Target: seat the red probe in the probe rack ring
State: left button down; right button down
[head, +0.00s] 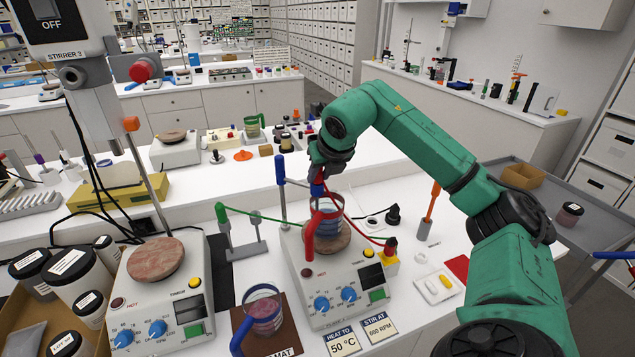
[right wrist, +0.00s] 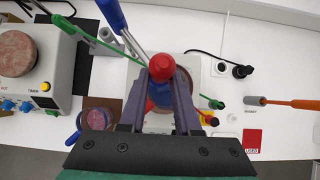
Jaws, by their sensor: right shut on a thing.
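The red probe's rounded red head (right wrist: 162,67) sits between the fingers of my right gripper (right wrist: 162,75) in the right wrist view. My right gripper (head: 320,170) is shut on it in the head view, above the beaker (head: 329,215) on the middle hot plate. The probe's lower end is hard to make out there. The probe rack (head: 243,247) is a grey stand left of that hot plate, with the green probe (head: 221,213) standing at its left post. It also shows in the right wrist view (right wrist: 104,38), left of the gripper. My left gripper is not in view.
A tall blue-topped rod (head: 281,172) stands between rack and gripper. The beaker has a red handle (head: 309,240). Another hot plate (head: 160,300) stands left of the rack.

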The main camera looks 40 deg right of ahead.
jog(key=shift+r+p, duration=0.75)
jog(key=shift+r, duration=0.1)
notch_tip(320, 180, up, 16)
jog(key=p, duration=0.3)
jog(key=shift+r, duration=0.2)
dwell(1.3)
